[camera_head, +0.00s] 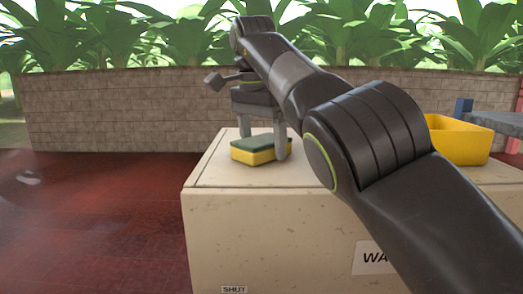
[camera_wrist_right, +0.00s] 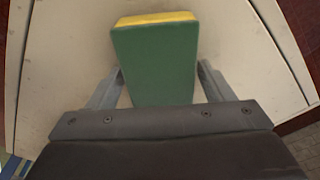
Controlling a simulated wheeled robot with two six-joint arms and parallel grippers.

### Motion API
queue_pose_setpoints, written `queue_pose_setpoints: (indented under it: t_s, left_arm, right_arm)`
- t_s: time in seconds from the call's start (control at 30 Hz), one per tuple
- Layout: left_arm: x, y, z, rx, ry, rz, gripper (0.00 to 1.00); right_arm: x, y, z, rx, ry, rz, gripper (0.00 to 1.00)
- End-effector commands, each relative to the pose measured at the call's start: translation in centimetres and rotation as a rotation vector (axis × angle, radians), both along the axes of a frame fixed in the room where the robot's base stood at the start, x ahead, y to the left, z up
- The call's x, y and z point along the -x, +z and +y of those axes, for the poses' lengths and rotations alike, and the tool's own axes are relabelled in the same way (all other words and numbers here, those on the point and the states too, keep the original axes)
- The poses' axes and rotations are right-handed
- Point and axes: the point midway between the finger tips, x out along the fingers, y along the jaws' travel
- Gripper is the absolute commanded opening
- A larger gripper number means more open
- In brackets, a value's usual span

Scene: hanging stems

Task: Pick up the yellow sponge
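The yellow sponge (camera_head: 250,153), with a green top layer, lies flat on top of a cream box (camera_head: 210,170). In the right wrist view the sponge (camera_wrist_right: 155,62) shows its green face and a yellow far edge. My right gripper (camera_head: 263,146) is low over the box top with its fingers on either side of the sponge. In the right wrist view the fingers (camera_wrist_right: 160,72) are apart, with the sponge between them; whether they touch it is hard to tell. One finger hides part of the sponge in the head view. My left gripper is out of view.
A yellow bin (camera_head: 462,140) stands at the right, partly behind my right arm. A grey surface (camera_head: 497,122) and a small blue object (camera_head: 463,106) are beside it. A brick wall (camera_head: 120,112) with plants runs behind. The red floor (camera_head: 90,220) at left is clear.

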Motion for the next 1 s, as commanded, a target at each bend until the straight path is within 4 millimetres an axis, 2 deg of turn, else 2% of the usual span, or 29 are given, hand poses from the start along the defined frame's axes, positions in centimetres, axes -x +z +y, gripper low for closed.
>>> queue_pose_setpoints:
  t_s: [0.03,0.2,0.27,0.67,0.87,1.0]
  left_arm:
    - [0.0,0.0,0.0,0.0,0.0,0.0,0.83]
    - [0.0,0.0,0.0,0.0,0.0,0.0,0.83]
    - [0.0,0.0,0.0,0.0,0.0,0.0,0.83]
    - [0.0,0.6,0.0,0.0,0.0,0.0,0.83]
    - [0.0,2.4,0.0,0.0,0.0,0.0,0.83]
    - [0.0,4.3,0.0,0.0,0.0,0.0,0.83]
  right_arm:
    - [0.0,0.0,0.0,0.0,0.0,0.0,0.68]
    - [0.0,0.0,0.0,0.0,0.0,0.0,0.45]
    - [0.0,0.0,0.0,0.0,0.0,0.0,0.4]
    - [0.0,0.6,0.0,0.0,0.0,0.0,0.39]
    - [0.0,2.4,0.0,-0.001,0.0,-0.001,0.39]
    - [0.0,4.3,0.0,0.0,0.0,-0.001,0.39]
